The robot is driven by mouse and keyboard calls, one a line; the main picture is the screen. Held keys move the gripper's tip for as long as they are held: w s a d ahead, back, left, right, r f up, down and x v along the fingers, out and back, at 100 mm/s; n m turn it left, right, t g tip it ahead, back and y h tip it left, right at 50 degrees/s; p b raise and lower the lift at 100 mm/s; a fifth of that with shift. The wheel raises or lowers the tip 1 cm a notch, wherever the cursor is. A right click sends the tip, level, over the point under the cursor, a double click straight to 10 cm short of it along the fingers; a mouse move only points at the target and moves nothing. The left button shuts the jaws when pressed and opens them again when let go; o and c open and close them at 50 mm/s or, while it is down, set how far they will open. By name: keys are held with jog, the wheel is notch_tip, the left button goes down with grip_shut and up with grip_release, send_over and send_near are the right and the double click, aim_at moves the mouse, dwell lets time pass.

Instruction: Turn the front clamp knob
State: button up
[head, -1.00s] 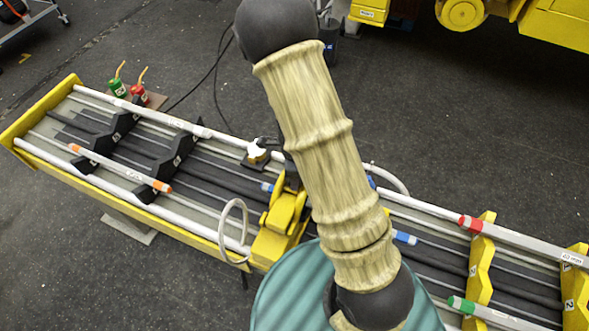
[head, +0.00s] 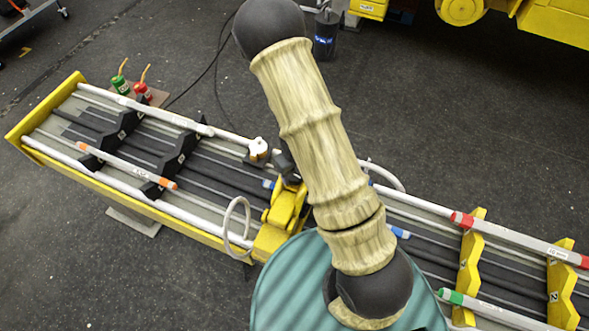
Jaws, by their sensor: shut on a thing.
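My upper arm (head: 315,130) runs across the middle of the head view, and my gripper is not seen; it is hidden behind the arm. A small white-and-gold round part (head: 258,148) sits on a dark base on the boom's far rail, just left of the arm. I cannot tell whether it is the front clamp knob. A dark grey piece (head: 284,161) shows between it and the arm; I cannot tell whether it belongs to the clamp or to my gripper. The yellow hinged clamp block (head: 284,206) stands across the boom, partly covered by my arm.
The long boom (head: 60,157) has pale rails, dark tubes and black and yellow notched supports. A pale hose loop (head: 238,225) rises at its near edge. A black cable lies behind; the dark floor around is mostly clear.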

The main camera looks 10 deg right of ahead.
jog(key=m, duration=0.6)
jog(key=shift+m, duration=0.4)
jog(key=o, duration=1)
jog(key=shift+c, duration=0.2)
notch_tip(320, 180, up, 17)
jog(key=shift+r, duration=0.2)
jog(key=shift+f, duration=0.15)
dwell(0.3)
